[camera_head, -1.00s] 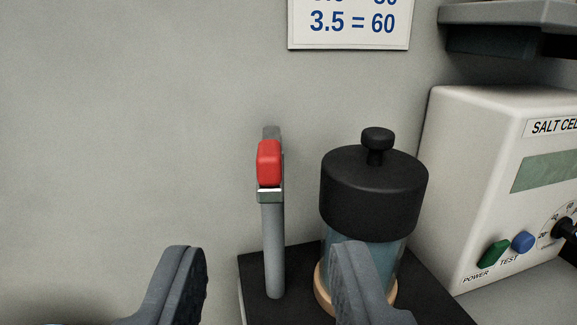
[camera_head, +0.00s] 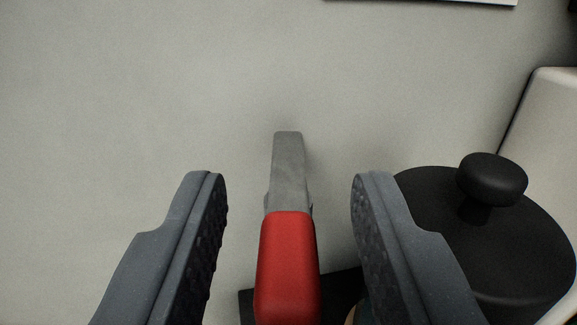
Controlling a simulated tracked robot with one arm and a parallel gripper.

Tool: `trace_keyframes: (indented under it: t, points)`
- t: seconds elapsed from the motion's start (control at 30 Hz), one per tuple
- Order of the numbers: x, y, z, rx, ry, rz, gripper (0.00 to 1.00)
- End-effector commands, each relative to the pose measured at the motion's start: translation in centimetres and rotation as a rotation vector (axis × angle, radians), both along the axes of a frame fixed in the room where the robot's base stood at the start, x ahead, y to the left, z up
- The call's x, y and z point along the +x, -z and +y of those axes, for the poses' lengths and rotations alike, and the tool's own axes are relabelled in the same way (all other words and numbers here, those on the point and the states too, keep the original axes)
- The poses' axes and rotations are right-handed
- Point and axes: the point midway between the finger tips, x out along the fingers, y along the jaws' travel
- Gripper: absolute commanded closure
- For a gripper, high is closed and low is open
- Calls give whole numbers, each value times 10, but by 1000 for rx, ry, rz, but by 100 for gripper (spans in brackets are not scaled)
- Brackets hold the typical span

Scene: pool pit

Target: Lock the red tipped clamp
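The red-tipped clamp (camera_head: 288,265) shows at the lower middle, with its red tip toward me and a grey metal end (camera_head: 289,165) beyond it. My gripper (camera_head: 288,200) is open, with one finger to the left and one to the right of the clamp. Gaps show between the clamp and both fingers, so neither appears to touch it. The clamp's lower post is hidden below the red tip.
A black-capped cylinder with a round knob (camera_head: 492,179) stands close to the right finger, partly behind it. A pale box (camera_head: 553,125) stands at the right edge. A plain grey wall (camera_head: 130,90) fills the back. The left side is clear.

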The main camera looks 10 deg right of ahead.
Motion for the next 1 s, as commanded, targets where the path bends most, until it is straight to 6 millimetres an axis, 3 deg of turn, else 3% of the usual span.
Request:
trace_keyframes:
  t: [0.37, 0.5, 0.53, 0.63, 1.0]
  points:
    - [4, 1, 0, -1, -1, 1, 64]
    - [4, 1, 0, -1, -1, 1, 97]
    - [4, 1, 0, -1, -1, 1, 100]
    - [4, 1, 8, -2, -4, 3, 100]
    - [5, -2, 3, -2, 28, 6, 100]
